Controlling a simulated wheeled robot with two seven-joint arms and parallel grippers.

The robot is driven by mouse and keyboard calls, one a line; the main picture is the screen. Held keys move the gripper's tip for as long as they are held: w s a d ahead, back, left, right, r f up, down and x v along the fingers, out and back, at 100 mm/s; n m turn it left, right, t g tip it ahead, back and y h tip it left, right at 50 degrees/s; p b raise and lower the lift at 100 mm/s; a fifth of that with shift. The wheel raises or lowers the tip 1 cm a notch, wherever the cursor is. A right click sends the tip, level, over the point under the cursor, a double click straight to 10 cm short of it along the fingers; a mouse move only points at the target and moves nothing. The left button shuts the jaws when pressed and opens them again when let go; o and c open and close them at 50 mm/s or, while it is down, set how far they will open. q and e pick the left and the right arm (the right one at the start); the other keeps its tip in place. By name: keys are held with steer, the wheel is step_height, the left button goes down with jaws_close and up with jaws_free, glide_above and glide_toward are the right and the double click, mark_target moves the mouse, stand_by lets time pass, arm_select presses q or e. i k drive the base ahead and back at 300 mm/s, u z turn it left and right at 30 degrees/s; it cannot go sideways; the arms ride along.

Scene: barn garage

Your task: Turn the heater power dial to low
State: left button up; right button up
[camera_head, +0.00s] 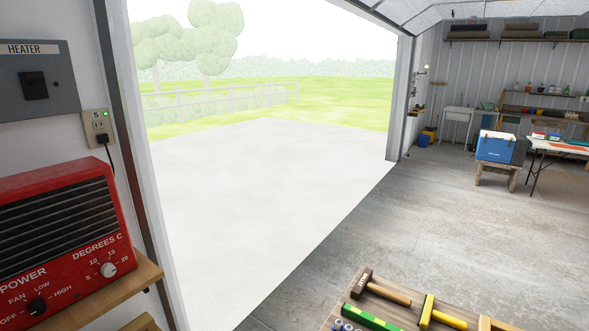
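The red heater (75,190) sits on a wooden shelf at the left edge, partly cut off by the frame. Its black power dial (37,306) is low on the front, with OFF, FAN, LOW and HIGH marked around it. The dial's pointer is too small to read with certainty. A white temperature dial (108,269) marked DEGREES C is to its right. Neither of my grippers is in view.
A grey box labelled HEATER (66,84) with a black switch is on the wall above. A cord is plugged into an outlet (98,127) with a green light. A tool-covered wooden surface (338,318) is at bottom centre. The concrete floor (400,215) beyond is mostly clear.

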mark_target(38, 307)
steer(key=u, duration=1.85)
